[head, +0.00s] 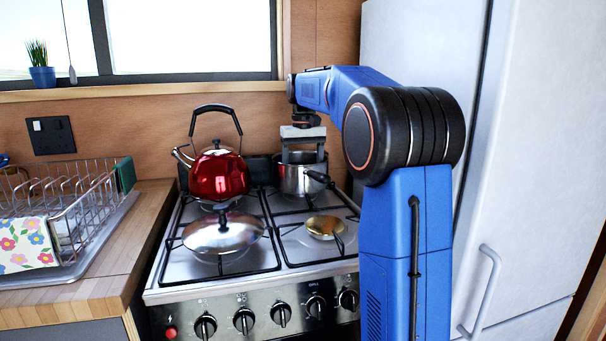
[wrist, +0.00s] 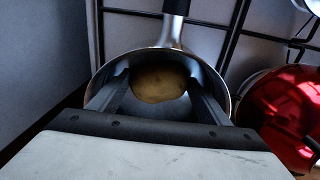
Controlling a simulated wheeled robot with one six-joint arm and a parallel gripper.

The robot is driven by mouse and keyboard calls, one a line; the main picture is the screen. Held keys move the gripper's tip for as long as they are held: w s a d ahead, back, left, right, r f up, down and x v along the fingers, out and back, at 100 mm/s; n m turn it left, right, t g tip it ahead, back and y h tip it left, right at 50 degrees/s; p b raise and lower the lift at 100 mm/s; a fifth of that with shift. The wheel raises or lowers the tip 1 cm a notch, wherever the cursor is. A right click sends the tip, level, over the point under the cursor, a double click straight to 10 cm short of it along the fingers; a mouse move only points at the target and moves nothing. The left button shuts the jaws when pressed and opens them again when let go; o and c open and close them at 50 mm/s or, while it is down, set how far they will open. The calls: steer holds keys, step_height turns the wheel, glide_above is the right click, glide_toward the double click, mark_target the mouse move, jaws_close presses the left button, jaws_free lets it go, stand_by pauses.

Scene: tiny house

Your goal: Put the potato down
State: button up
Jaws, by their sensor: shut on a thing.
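The potato (wrist: 158,84) is a tan, rounded lump between the two fingers of my gripper (wrist: 160,85) in the wrist view. My gripper is shut on it, and the fingers reach down inside a steel saucepan (wrist: 102,82). I cannot tell whether the potato touches the pan's bottom. In the head view my gripper (head: 304,158) points down into the saucepan (head: 297,181) on the back right burner. The potato is hidden there by the pan wall.
A red kettle (head: 218,175) stands on the back left burner, close left of the pan. A silver lid (head: 222,233) and a small brass-coloured round item (head: 325,227) are on the front burners. A dish rack (head: 75,205) stands left, a fridge (head: 525,130) right.

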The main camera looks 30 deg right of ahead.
steer(key=o, duration=0.9)
steer(key=shift+f, duration=0.1)
steer(key=shift+c, duration=0.2)
step_height(320, 180, up, 12)
stand_by(0.4)
